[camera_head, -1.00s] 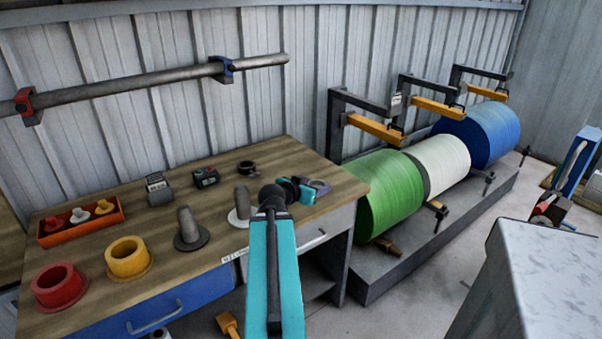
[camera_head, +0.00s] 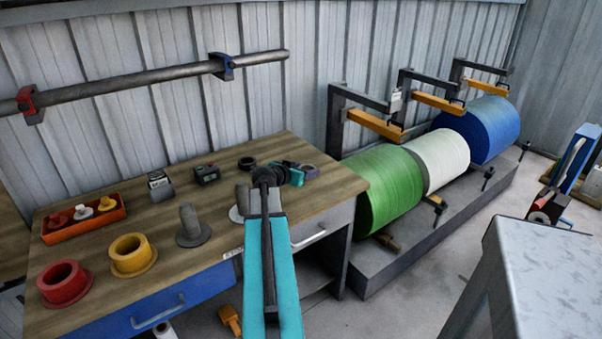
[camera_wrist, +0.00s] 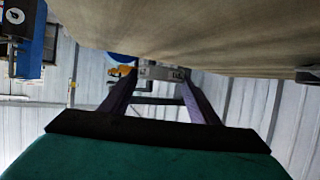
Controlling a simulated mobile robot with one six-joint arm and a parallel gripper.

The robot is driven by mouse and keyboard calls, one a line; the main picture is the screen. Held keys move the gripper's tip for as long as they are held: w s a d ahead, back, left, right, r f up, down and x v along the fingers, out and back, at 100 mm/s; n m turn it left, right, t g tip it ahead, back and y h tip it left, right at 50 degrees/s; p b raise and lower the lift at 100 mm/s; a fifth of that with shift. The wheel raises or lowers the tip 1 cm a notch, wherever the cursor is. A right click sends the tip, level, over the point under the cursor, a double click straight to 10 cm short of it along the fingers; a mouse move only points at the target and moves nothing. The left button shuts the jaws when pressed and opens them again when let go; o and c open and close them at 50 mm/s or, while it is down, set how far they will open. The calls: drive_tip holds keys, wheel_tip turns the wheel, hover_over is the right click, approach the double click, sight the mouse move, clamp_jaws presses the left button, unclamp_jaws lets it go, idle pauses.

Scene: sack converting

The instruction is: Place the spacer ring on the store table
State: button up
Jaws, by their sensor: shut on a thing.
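My gripper (camera_head: 306,172) is at the end of my teal arm, at the back right of the wooden-topped table (camera_head: 330,187). It appears low over the tabletop, its purplish fingers pointing right. The fingers are shut on a small greyish piece, seemingly the spacer ring (camera_head: 311,171), whose outline is hard to tell from the fingers. In the wrist view the fingers (camera_wrist: 158,82) stand apart and the tabletop (camera_wrist: 200,25) fills the top, upside down. Whether the ring touches the table cannot be told. No readable label shows which surface is the store table.
A black collar (camera_head: 247,163) lies left of my gripper. Green, white and blue rolls (camera_head: 385,190) stand right. A pale metal-topped unit (camera_head: 550,270) is front right.

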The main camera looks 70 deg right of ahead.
sight(301, 166)
drive_tip(key=shift+w+d+f+p, duration=0.15)
drive_tip(key=shift+w+d+p, duration=0.15)
drive_tip(key=shift+w+d, duration=1.05)
drive_tip(key=shift+s, duration=0.15)
drive_tip(key=shift+f+p, duration=0.4)
drive_tip(key=shift+f, duration=1.35)
drive_tip(key=shift+f, duration=0.1)
drive_tip(key=o, duration=1.3)
drive_tip(key=shift+c, duration=0.2)
drive_tip(key=shift+b+v, duration=0.8)
drive_tip(key=shift+v, duration=3)
